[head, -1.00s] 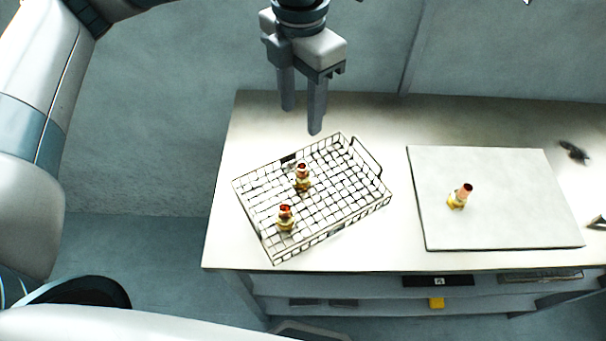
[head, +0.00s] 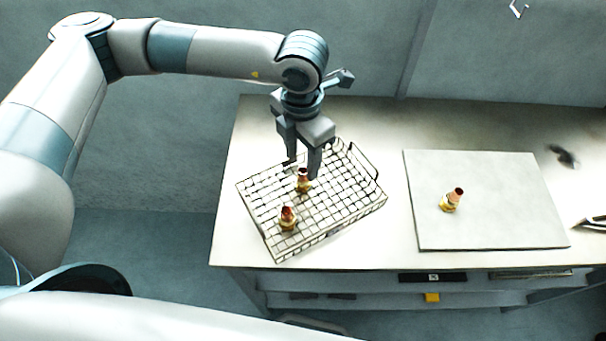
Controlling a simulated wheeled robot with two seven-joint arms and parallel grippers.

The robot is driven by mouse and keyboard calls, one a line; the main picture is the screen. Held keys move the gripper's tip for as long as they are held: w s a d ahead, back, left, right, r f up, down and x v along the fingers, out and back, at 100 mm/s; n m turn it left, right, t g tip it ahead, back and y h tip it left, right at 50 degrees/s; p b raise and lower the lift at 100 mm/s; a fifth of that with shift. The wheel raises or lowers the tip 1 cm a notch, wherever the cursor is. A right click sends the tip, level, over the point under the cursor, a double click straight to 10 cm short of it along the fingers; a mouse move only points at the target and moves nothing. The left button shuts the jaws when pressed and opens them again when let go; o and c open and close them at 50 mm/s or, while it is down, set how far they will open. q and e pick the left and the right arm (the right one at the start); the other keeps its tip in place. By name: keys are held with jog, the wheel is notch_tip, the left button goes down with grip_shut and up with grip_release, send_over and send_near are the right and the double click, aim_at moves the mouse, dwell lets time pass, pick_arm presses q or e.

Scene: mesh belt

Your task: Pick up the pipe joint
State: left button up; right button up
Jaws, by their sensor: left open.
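Two brass pipe joints with reddish-copper tops stand in a wire mesh basket (head: 345,213). One pipe joint (head: 304,182) is near the basket's middle, and the other pipe joint (head: 288,219) is nearer the front left. A third pipe joint (head: 451,201) is on the white board at the right. My left gripper (head: 303,171) points down over the basket with its fingers open, right at the middle pipe joint. Its fingers partly cover that joint's top, and I cannot tell whether they touch it. My right gripper is not in view.
The white board (head: 500,228) lies flat on the table (head: 390,256), right of the basket. A dark small object (head: 563,156) and another object (head: 592,223) lie near the right edge. The table between basket and board is clear.

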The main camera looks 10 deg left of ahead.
aim_at(302, 171)
pick_arm(q)
jog(key=shift+f, duration=0.1)
dwell(0.3)
jog(key=shift+s+f+p, duration=0.25)
jog(key=shift+f+p, duration=0.5)
jog(key=shift+p, duration=0.25)
notch_tip(302, 171, down, 3)
jog(key=shift+s+d+r+p, duration=0.1)
jog(key=shift+s+p, duration=0.05)
jog(key=shift+p, duration=0.6)
jog(key=shift+f, duration=0.5)
jog(key=shift+c, duration=0.3)
grip_shut()
